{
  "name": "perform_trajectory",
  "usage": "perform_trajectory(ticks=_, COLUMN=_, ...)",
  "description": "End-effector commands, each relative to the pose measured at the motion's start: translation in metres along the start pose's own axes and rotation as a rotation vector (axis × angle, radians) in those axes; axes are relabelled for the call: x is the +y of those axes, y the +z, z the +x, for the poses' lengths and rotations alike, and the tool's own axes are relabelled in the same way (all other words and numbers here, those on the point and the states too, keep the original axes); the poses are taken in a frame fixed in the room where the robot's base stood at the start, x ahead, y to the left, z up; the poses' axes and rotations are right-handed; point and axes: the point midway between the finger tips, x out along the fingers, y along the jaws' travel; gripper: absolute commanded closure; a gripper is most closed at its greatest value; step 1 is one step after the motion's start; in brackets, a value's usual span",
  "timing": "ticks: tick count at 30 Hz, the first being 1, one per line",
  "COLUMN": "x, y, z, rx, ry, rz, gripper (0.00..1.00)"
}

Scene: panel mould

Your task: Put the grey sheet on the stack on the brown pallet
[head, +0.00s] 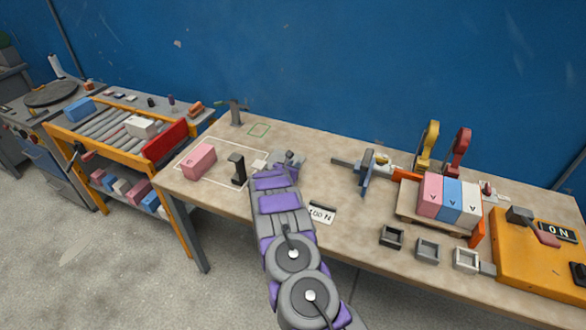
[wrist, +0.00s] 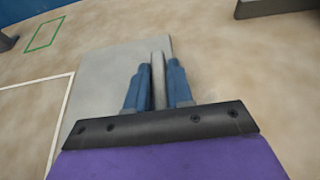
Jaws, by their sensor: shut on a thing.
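The grey sheet (wrist: 105,75) lies flat under my gripper in the wrist view. It also shows as a small grey patch (head: 290,156) beyond my gripper in the head view. My gripper (wrist: 158,68) has its two blue fingers closed on a narrow pale grey upright piece, which looks like a grip on the sheet. Whether the sheet touches the table I cannot tell. The brown pallet (head: 405,214) is on the right part of the table. On it stands a pink, blue and white group of panels, the stack (head: 445,200), with dark arrow marks.
A pink block (head: 199,161) and a black stand (head: 237,168) are left of my arm, near white outlines. A blue-grey clamp (head: 368,172) stands between my gripper and the pallet. Small square trays (head: 427,249) line the front edge. An orange control box (head: 540,250) is at far right.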

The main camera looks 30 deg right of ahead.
Motion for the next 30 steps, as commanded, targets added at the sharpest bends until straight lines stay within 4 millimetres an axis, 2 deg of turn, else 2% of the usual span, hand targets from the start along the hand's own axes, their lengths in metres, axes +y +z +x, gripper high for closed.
perform_trajectory(ticks=8, x=0.000, y=0.001, z=0.000, rx=-0.001, ry=0.000, rz=0.001, gripper=1.00)
perform_trajectory(ticks=9, x=0.000, y=0.000, z=0.000, rx=-0.001, ry=0.000, rz=0.001, gripper=0.76)
perform_trajectory(ticks=16, x=0.000, y=0.000, z=0.000, rx=0.000, ry=0.000, rz=0.001, gripper=0.54)
perform_trajectory(ticks=25, x=0.000, y=0.001, z=-0.001, rx=0.000, ry=0.000, rz=0.001, gripper=0.53)
perform_trajectory(ticks=30, x=0.000, y=0.001, z=-0.011, rx=0.003, ry=0.000, rz=0.002, gripper=0.53)
